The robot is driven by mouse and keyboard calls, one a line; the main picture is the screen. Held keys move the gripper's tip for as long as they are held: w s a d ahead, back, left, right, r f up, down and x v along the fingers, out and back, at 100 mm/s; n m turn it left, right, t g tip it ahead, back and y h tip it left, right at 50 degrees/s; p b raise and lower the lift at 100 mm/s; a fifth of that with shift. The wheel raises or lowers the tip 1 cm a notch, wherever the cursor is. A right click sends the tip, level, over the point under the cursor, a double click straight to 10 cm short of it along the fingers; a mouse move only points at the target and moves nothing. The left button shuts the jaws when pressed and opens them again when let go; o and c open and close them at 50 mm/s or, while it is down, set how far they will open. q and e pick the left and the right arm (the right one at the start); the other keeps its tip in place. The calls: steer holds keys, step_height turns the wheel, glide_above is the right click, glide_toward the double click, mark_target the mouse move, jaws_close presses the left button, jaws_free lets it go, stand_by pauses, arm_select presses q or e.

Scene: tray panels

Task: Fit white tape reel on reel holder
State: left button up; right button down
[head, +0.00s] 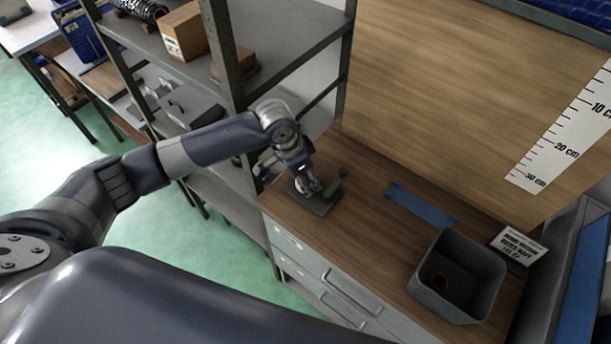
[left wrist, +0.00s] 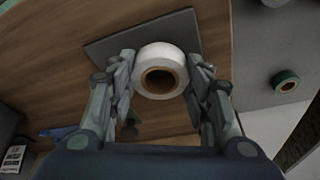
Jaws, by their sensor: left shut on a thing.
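The white tape reel (left wrist: 167,57) has a brown core and sits between the fingers of my left gripper (left wrist: 160,80), which is shut on it. In the head view my left gripper (head: 309,184) is low over the reel holder, at the left end of the wooden bench. The reel holder has a flat grey base (head: 318,206) and a green upright part (head: 341,178) to the right of the gripper. The base plate (left wrist: 120,42) also shows behind the reel in the left wrist view. I cannot tell whether the reel touches the holder. My right gripper is not in view.
A blue strip (head: 422,203) and a sign (head: 518,247) are nearby. Metal shelving (head: 228,75) rises close to my left arm. A green roll (left wrist: 285,80) lies on a grey surface.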

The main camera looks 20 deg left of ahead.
arm_select(q)
steer(key=shift+f, duration=0.1)
stand_by(0.7)
steer(key=shift+p, duration=0.5)
stand_by(0.5)
steer(key=shift+p, duration=0.5)
steer(key=shift+f+b, duration=0.3)
steer(key=shift+f, duration=0.4)
steer(key=o, duration=0.7)
steer(key=shift+r, duration=0.1)
